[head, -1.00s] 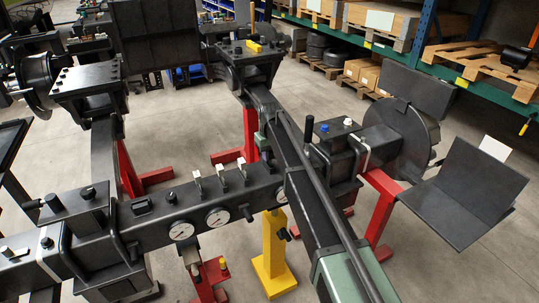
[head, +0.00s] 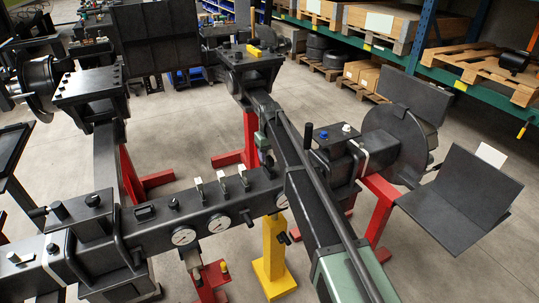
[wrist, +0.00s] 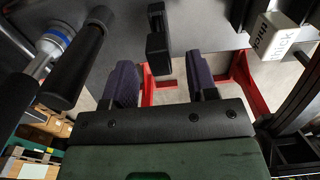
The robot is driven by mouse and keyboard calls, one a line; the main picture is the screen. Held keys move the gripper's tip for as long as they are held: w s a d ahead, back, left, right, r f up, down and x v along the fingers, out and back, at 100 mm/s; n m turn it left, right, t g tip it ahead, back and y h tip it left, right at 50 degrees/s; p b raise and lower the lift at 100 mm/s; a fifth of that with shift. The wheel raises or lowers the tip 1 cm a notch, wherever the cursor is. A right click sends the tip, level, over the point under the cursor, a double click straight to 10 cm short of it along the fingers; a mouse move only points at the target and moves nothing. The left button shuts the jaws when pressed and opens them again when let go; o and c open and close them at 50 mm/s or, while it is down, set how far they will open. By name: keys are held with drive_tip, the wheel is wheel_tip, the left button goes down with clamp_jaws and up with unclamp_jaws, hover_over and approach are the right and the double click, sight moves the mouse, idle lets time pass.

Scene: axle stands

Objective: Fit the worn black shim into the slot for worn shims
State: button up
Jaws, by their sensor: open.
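My gripper (wrist: 158,64) is open in the wrist view, with its two dark fingers apart. A small black upright piece (wrist: 157,52) shows in the gap between the fingers and beyond them; it may be the worn black shim, but I cannot tell for sure. No finger visibly touches it. A white block (wrist: 283,37) with lettering that reads like "thick" is at the upper right of that view. In the head view, a low black piece (head: 145,213) lies on the dark beam (head: 150,235). I cannot make out the slot for worn shims.
Several upright white-faced tabs (head: 221,186) and round gauges (head: 218,223) are on the beam. A yellow stand (head: 274,250) and red stands (head: 249,140) are around it. A dark cylinder (wrist: 80,65) is close at the wrist view's left. Open floor lies between the stands.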

wheel_tip(320, 180, up, 7)
drive_tip(key=p, duration=0.5)
drive_tip(key=shift+r, duration=0.15)
